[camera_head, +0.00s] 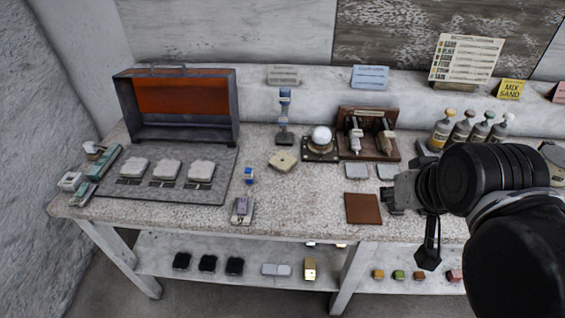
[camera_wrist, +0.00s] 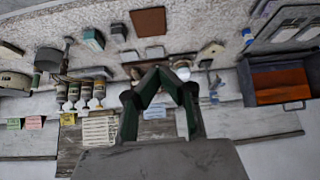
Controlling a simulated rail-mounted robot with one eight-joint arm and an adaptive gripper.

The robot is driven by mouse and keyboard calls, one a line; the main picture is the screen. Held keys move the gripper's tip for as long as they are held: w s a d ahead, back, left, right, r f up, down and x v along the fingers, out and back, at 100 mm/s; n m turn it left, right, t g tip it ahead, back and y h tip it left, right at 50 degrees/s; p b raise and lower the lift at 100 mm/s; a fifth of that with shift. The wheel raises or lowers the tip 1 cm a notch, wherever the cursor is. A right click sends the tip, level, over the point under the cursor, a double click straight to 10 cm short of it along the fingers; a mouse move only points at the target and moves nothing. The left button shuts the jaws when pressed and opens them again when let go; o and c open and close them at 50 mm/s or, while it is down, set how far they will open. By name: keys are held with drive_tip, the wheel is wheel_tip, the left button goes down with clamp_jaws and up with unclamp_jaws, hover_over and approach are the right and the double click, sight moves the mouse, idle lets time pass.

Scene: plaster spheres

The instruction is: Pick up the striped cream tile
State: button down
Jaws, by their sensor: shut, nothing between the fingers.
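No stripes can be made out at this size, so I cannot tell for sure which piece is the striped cream tile. A cream, many-sided flat piece (camera_head: 283,161) with a small dark centre lies mid-table. Two pale square tiles (camera_head: 356,171) (camera_head: 386,172) lie right of it, behind a brown square (camera_head: 363,209). In the wrist view my gripper's fingers (camera_wrist: 162,74) meet at the tips, shut and empty. The brown square also shows there (camera_wrist: 148,22).
A grey mat (camera_head: 130,193) at the left bears several pale slabs, beside an open orange-lined case (camera_head: 185,95). A white ball on a stand (camera_head: 321,138), a wooden rack (camera_head: 368,134) and bottles (camera_head: 461,130) stand behind. My arm hides the table's right end.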

drive_tip(key=c, duration=0.6)
unclamp_jaws()
drive_tip(key=shift+o, duration=0.2)
